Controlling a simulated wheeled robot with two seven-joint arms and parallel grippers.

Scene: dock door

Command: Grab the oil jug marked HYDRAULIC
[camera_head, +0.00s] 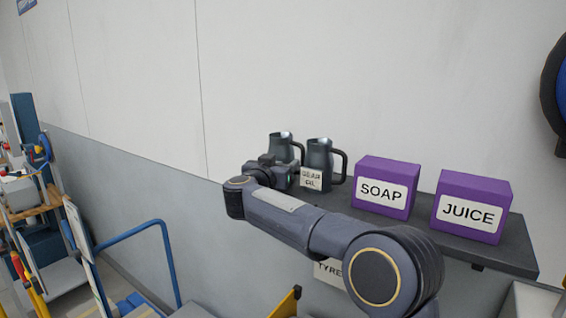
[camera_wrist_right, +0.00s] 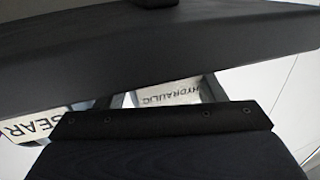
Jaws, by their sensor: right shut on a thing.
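Two dark grey metal jugs stand side by side at the far left end of a wall shelf. The right one, the gear oil jug (camera_head: 318,158), has a white label reading GEAR OIL. The left one, the HYDRAULIC jug (camera_head: 281,146), has its lower part hidden behind my right gripper (camera_head: 279,172) in the head view. In the right wrist view its HYDRAULIC label (camera_wrist_right: 167,92) is near the centre, with the GEAR label at the left. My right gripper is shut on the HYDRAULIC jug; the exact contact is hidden. My left gripper is out of view.
The dark shelf (camera_head: 500,252) also holds a purple SOAP box (camera_head: 384,187) and a purple JUICE box (camera_head: 473,206) right of the jugs. My right arm crosses in front of the shelf. A blue-railed cart (camera_head: 165,250) stands at the lower left.

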